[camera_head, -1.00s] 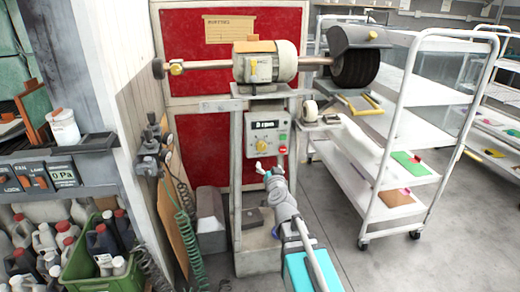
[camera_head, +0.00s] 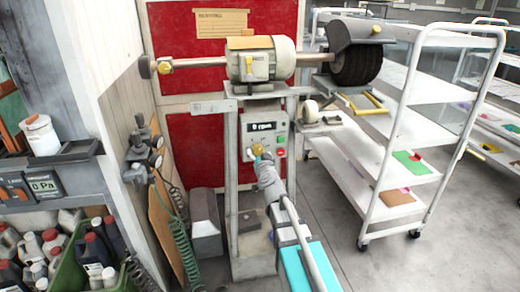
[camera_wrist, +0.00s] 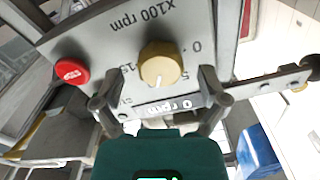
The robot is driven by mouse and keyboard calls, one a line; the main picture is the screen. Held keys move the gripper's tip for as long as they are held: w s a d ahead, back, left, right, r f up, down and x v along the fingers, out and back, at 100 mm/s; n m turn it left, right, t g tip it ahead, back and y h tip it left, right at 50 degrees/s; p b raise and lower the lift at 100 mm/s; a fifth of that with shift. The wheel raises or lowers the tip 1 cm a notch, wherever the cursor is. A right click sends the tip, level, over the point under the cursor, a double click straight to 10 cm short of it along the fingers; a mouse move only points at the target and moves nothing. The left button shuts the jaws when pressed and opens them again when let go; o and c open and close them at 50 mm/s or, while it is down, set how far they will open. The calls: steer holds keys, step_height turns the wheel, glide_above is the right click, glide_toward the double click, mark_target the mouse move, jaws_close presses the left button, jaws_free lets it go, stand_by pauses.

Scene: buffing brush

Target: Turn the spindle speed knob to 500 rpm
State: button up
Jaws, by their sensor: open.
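The spindle speed knob (camera_wrist: 160,65) is a round tan-yellow dial with a white pointer line, on a grey control panel (camera_head: 270,130). The wrist view shows the panel upside down, with printed marks including 0, 5 and 15 and the label x100 rpm. The display (camera_wrist: 178,105) reads 0 rpm. My gripper (camera_wrist: 160,102) is open, its two fingers apart on either side below the knob in the picture, with nothing between them. In the head view my gripper (camera_head: 262,158) is just in front of the knob and hides part of it.
A red button (camera_wrist: 71,71) sits beside the knob on the panel. Above stand the motor (camera_head: 270,62) and a dark buffing brush (camera_head: 355,66). A white shelf cart (camera_head: 385,150) stands to the right. Hoses and bottles are at the left.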

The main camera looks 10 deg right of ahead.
steer(key=shift+w+a, duration=0.15)
steer(key=shift+w, duration=0.55)
steer(key=c, duration=1)
steer(key=shift+c, duration=0.7)
